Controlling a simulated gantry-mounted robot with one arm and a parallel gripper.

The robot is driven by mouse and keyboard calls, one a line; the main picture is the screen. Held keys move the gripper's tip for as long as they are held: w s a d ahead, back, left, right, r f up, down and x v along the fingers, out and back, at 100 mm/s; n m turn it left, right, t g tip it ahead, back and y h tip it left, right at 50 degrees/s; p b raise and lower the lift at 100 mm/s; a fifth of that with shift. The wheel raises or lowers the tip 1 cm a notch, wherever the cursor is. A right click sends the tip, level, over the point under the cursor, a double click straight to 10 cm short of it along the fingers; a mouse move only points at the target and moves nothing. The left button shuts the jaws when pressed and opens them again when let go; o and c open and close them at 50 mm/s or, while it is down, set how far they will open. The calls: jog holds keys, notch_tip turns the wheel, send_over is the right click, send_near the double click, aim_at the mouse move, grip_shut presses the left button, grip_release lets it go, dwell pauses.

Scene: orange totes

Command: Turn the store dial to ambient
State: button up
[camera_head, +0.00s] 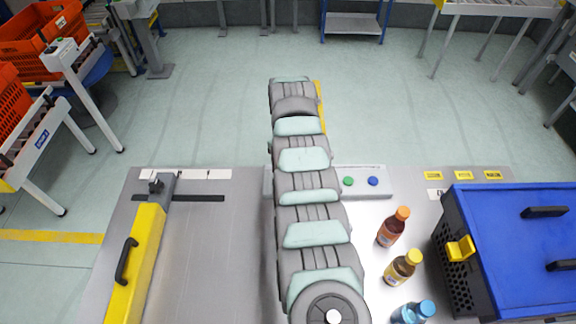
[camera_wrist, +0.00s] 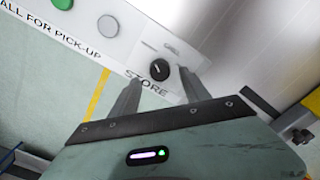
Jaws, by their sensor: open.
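The store dial (camera_wrist: 159,69) is a small round black knob on a white panel, with the printed word STORE below it and what looks like CHILL above it. A thin light mark shows on the knob, but I cannot tell which setting it points at. My gripper (camera_wrist: 159,76) is open in the wrist view, with one finger on each side of the dial in the picture. I cannot tell how far the fingertips are from the panel. In the head view my arm hides the dial and the gripper.
The panel (camera_head: 388,181) carries a green button (camera_head: 348,181) and a blue button (camera_head: 373,181). Right of my arm stand a red bottle (camera_head: 391,230), a yellow bottle (camera_head: 402,268), a blue bottle (camera_head: 414,312) and a blue-lidded box (camera_head: 520,240). A yellow handled bar (camera_head: 140,262) is left.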

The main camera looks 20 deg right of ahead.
notch_tip(320, 180, up, 7)
jog(key=shift+p, duration=0.35)
dwell(0.3)
